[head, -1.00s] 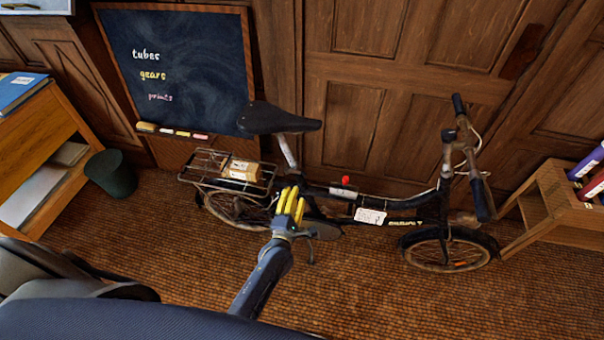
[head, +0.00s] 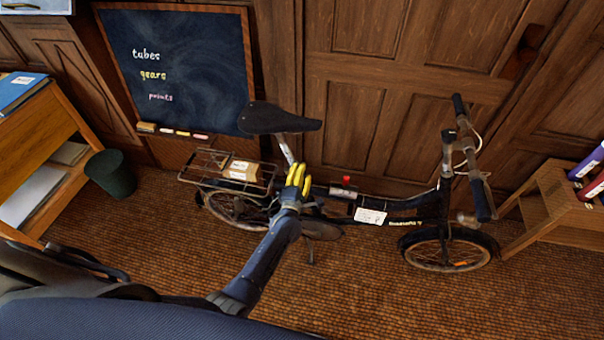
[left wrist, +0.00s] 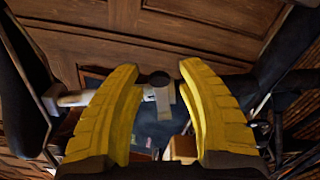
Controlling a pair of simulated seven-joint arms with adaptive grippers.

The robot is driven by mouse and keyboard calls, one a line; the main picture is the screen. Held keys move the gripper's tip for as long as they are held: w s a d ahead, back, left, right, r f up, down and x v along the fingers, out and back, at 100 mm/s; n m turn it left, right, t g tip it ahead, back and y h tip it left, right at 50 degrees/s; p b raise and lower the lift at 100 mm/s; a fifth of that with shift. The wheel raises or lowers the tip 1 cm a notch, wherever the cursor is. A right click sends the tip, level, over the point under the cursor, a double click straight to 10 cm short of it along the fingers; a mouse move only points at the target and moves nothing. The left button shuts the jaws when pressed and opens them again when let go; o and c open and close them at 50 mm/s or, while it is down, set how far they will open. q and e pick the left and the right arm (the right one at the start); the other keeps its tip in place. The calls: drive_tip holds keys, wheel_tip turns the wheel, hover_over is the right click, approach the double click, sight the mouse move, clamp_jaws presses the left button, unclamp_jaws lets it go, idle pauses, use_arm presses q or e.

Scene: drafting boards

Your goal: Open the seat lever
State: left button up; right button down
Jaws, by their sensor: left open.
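A dark folding bicycle (head: 432,204) stands in front of the wood panelling. Its black saddle (head: 280,119) sits on a pale metal seat post (head: 287,151). My left gripper (head: 300,170), with yellow fingers, is at the lower end of the post and hides that part in the head view. In the left wrist view the left gripper (left wrist: 160,75) is open. A pale metal piece with a dark round end, apparently the seat lever (left wrist: 162,98), shows between the fingers. The seat post (left wrist: 76,98) runs in from the left there. I cannot tell whether the fingers touch the lever.
A rear rack (head: 205,163) carries a small cardboard box (head: 240,170). A chalkboard (head: 180,75) leans behind, with a dark green bin (head: 112,174) to the left. A wooden shelf (head: 560,210) stands at the right. The floor in front (head: 360,290) is clear.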

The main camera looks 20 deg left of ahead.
use_arm(q)
drive_tip(key=shift+c, duration=0.5)
clamp_jaws()
